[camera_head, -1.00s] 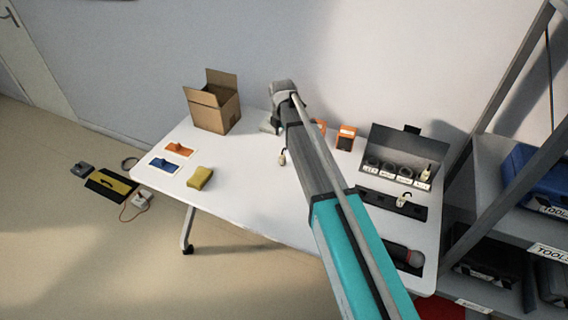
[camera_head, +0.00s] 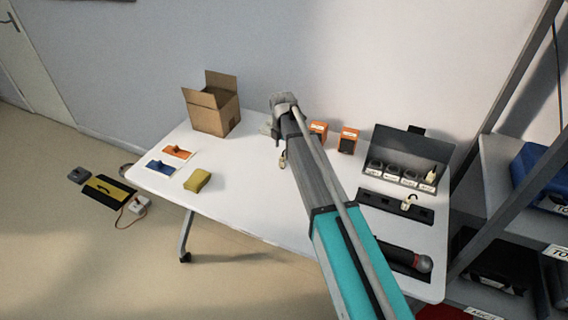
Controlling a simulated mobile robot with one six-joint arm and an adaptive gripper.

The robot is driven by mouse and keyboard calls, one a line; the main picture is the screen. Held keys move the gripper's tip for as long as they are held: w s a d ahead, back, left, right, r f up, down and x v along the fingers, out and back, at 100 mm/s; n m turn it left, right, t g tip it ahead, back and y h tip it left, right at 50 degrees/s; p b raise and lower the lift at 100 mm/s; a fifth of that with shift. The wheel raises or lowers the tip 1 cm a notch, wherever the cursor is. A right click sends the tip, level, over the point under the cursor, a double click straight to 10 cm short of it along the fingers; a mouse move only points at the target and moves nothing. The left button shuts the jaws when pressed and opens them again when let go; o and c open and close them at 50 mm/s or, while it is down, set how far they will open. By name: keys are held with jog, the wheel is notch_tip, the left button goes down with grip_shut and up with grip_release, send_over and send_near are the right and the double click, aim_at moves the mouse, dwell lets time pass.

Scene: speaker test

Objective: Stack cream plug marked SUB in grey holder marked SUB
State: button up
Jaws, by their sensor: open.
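A dark grey holder (camera_head: 440,150) stands at the table's right back, with several round sockets above white labels too small to read. One cream plug (camera_head: 431,175) is at its right end. Another cream plug (camera_head: 408,203) stands at the black strip (camera_head: 375,200) in front. A third cream plug (camera_head: 282,161) with a dark hook-like top shows just left of my arm. I cannot tell which is marked SUB. My gripper (camera_head: 284,103) is at the far end of my arm, over the back of the table; it is open, but its fingertips are not clear.
An open cardboard box (camera_head: 214,112), a yellow sponge-like block (camera_head: 197,180) and orange and blue pads (camera_head: 161,167) are at the left. Two orange boxes (camera_head: 348,141) stand behind my arm. A microphone-like item (camera_head: 405,258) lies front right. A shelf rack (camera_head: 500,190) is beside the table.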

aim_at(283, 156)
jog(key=shift+f, duration=0.15)
jog(key=shift+w+f+b, duration=0.2)
jog(key=shift+f+b, duration=2.3)
jog(key=shift+b, duration=0.1)
grip_shut()
